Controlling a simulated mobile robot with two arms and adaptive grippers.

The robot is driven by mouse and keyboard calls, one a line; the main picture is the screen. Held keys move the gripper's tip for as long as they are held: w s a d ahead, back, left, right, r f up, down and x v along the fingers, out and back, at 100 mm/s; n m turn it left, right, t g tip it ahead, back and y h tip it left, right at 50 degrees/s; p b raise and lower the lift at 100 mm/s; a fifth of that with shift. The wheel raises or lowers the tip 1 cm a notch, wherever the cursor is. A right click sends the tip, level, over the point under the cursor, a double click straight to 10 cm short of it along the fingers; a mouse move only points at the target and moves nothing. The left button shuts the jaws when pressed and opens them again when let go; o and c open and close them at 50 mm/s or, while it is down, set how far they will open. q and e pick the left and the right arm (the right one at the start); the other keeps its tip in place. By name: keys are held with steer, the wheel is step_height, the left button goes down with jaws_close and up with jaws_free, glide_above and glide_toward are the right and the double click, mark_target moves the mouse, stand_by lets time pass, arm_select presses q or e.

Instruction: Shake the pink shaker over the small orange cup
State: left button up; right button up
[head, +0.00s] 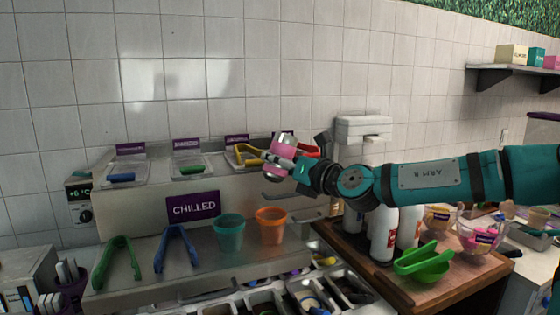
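The pink shaker (283,154) is in the head view, raised above the counter, with pale ends and a slight tilt. My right gripper (281,161) comes in from the right and is shut around the shaker's body; its dark fingers partly cover the shaker. The small orange cup (271,229) stands upright on the steel counter below and slightly left of the shaker, with a clear gap between them. I cannot see into the cup. My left gripper is not in view.
A teal cup (229,235) stands just left of the orange cup. Green tongs (116,260) and blue tongs (176,247) stand further left. Lidded bins line the raised shelf behind. White bottles (382,235) and a green tool (424,264) are on the wooden board at right.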

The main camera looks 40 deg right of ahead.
mark_target(279, 135)
steer(key=shift+a+r+p, duration=0.1)
steer(key=shift+r+p, duration=1.75)
steer(key=shift+r, duration=1.3)
steer(key=shift+f, duration=0.15)
step_height(279, 135, down, 8)
steer(key=b, duration=0.7)
steer(key=shift+f+b, duration=0.1)
steer(key=shift+b, duration=0.25)
steer(key=shift+r, duration=0.2)
steer(key=shift+r+p, duration=3)
steer(key=shift+r, duration=1.05)
